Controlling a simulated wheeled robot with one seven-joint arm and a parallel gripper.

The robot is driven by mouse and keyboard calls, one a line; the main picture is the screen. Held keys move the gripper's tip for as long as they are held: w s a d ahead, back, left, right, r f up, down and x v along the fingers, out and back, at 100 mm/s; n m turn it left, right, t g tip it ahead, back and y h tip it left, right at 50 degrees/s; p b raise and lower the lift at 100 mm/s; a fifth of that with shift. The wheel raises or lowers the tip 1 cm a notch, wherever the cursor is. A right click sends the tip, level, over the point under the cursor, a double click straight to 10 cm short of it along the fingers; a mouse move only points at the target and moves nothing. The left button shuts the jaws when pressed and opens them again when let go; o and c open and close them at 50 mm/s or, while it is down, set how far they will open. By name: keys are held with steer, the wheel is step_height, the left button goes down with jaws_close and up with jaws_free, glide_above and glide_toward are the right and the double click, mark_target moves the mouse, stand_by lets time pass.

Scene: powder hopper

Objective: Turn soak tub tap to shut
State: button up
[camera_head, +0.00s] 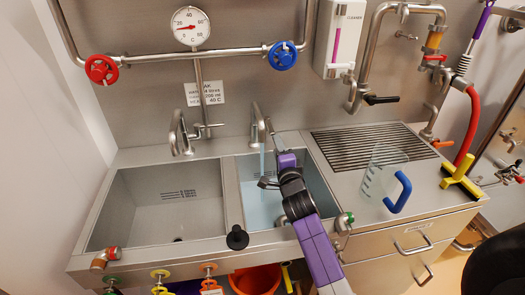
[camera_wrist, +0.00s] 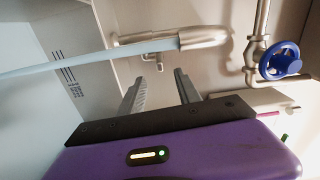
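The soak tub is the right basin (camera_head: 231,190), with pale blue water in it. Its steel tap (camera_head: 257,122) stands at the back wall, and a pale blue stream (camera_head: 262,160) runs from the spout. In the wrist view the tap (camera_wrist: 195,38) lies sideways across the top, its stream (camera_wrist: 80,62) running left. A small lever (camera_wrist: 153,61) sits on the tap's body. My gripper (camera_wrist: 160,78) is open and empty, its two fingers apart and pointing toward the tap lever. In the head view my purple gripper (camera_head: 278,140) is just right of the spout; the fingertips are hard to make out.
The left basin (camera_head: 110,200) has its own tap (camera_head: 180,132). Red (camera_head: 101,69) and blue (camera_head: 283,55) valve wheels and a dial gauge (camera_head: 191,26) sit on the wall piping. A drain grille (camera_head: 365,142), a clear jug (camera_head: 378,175) and a yellow-handled tool (camera_head: 461,180) are right.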

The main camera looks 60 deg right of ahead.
mark_target(272, 133)
steer(key=shift+m, duration=0.5)
steer(key=shift+b+x, duration=0.8)
steer(key=shift+x, duration=3.65)
